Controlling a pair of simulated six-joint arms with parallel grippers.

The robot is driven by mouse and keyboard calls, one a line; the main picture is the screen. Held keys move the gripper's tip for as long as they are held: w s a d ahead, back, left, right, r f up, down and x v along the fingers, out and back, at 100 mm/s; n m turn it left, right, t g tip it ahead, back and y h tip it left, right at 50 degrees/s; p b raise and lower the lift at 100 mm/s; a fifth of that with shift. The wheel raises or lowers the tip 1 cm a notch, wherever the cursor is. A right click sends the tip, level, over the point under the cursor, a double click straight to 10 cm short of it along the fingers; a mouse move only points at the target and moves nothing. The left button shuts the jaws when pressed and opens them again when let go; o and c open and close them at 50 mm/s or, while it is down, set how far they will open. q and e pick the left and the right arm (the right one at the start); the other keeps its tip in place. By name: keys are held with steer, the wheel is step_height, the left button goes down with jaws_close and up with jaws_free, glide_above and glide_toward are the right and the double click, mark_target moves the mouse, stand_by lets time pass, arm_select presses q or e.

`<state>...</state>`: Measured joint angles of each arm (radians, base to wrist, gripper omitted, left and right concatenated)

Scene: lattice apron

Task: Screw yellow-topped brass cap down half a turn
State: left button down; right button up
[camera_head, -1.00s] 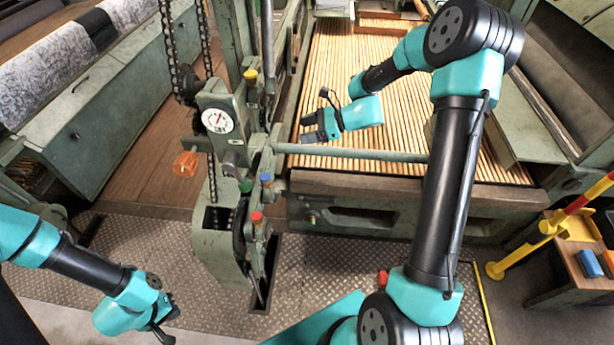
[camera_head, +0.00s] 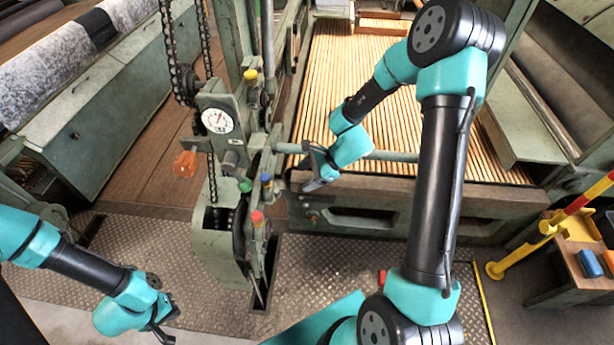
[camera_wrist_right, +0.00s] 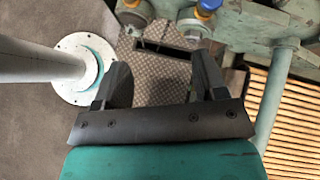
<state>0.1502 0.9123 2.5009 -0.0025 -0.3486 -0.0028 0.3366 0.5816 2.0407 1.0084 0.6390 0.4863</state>
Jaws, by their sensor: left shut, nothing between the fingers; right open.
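The yellow-topped cap (camera_head: 250,76) sits upright on the green machine frame, right of and above the round dial in the head view. It is not seen in the right wrist view. My right gripper (camera_head: 313,186) is below and to the right of that cap, apart from it, beside the machine's crossbar. In the right wrist view its two fingers (camera_wrist_right: 160,78) are spread with nothing between them. My left gripper (camera_head: 166,326) is shut and empty, low at the left over the floor, far from the cap.
Green-topped (camera_head: 245,185), blue-topped (camera_head: 265,178) and red-topped (camera_head: 257,217) caps sit lower on the machine. A dial (camera_head: 217,121), an orange handle (camera_head: 185,164) and a hanging chain (camera_head: 170,60) are close by. The crossbar (camera_head: 395,156) runs rightward before the slatted bed (camera_head: 440,140).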

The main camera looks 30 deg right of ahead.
mark_target(256, 73)
steer(key=shift+s+f, duration=0.1)
stand_by(0.4)
steer(key=w+d+r+m+t+y, duration=0.1)
steer(key=w+d+r+t+y, duration=0.1)
steer(key=r, duration=0.6)
steer(key=w+d+r+m+t+y, duration=0.2)
steer(key=w+d+r, duration=0.3)
steer(key=w+r, duration=0.1)
steer(key=w+d+r+m+t+y, duration=0.1)
steer(key=w+d+r+t+y, duration=0.1)
steer(key=r, duration=0.7)
steer(key=w+d, duration=0.1)
steer(key=w, duration=0.1)
steer(key=shift+w+d+r, duration=0.25)
steer(key=shift+w+r, duration=0.1)
steer(key=x, duration=1.7)
steer(key=shift+a+r, duration=0.1)
steer(key=shift+a, duration=0.2)
